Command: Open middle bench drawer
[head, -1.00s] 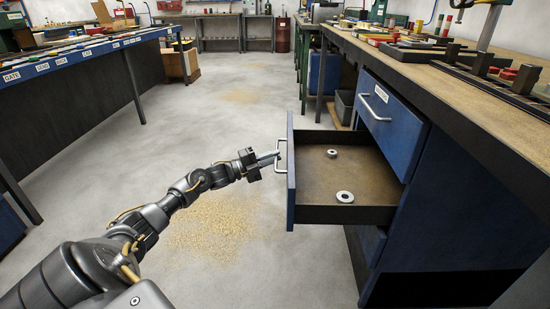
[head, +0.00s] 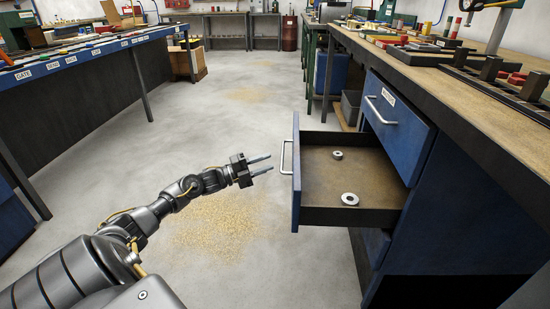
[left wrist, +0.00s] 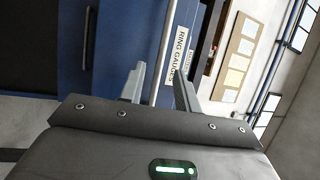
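The middle bench drawer (head: 325,215) is pulled well out of the blue bench on the right. Its silver handle (head: 283,157) is on its front, and two metal rings (head: 349,199) lie inside. My left gripper (head: 266,164) is open and empty, a little to the left of the handle and apart from it. In the left wrist view its two fingers (left wrist: 160,84) stand apart, with the handle bar (left wrist: 161,50) and a "RING GAUGES" label (left wrist: 178,54) beyond them. My right gripper is not in view.
A closed upper drawer (head: 398,128) sits above the open one. The bench top (head: 500,85) carries blocks and small parts. Another blue-edged bench (head: 80,65) stands at the left. The floor between is clear, with shavings (head: 215,228) below my left arm.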

